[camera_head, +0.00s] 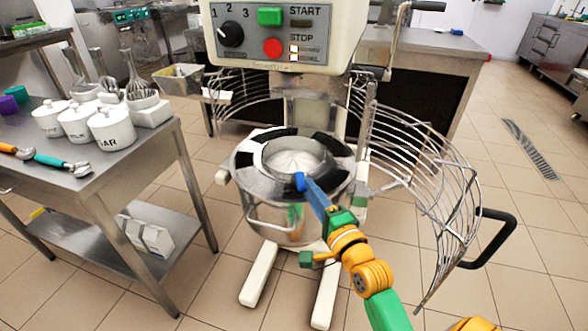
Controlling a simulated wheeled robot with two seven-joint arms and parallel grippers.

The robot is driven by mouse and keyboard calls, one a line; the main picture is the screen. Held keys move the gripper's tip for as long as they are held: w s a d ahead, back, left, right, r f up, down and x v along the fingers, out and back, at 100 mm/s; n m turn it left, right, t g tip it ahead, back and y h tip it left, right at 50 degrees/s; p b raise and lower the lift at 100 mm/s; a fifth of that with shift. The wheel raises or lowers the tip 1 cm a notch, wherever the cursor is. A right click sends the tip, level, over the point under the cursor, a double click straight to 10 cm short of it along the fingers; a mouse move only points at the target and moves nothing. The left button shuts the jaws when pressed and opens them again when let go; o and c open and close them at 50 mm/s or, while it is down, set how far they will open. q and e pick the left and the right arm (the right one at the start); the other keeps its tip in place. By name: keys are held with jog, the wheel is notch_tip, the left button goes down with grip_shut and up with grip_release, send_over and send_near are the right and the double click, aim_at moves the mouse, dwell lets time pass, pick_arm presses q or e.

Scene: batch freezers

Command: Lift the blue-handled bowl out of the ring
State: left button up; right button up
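The steel mixer bowl (265,213) sits in the stand under the mixer head. A broad ring (247,160) with dark and pale segments is around its top. Inside the opening is a pale, whitish surface (293,158). My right gripper (302,185) reaches in from the lower right, and its blue end is at the front rim of the ring. A deeper blue piece shows at its tip. I cannot tell whether this is a finger or the bowl's handle, nor whether the fingers are closed. The front of the bowl is partly hidden by my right arm. My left gripper is not in view.
An open wire guard (430,170) curves out on the right, close to my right arm. The mixer head (275,35) overhangs the bowl. A steel table (125,160) at left holds white canisters (110,127) and utensils. White mixer legs (259,275) stick out in front.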

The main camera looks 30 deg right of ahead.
aim_at(303, 179)
jog(key=w, duration=0.5)
jog(key=shift+d+f, duration=0.2)
jog(key=shift+d, duration=0.15)
jog(key=shift+s, duration=0.1)
grip_shut()
dwell(0.6)
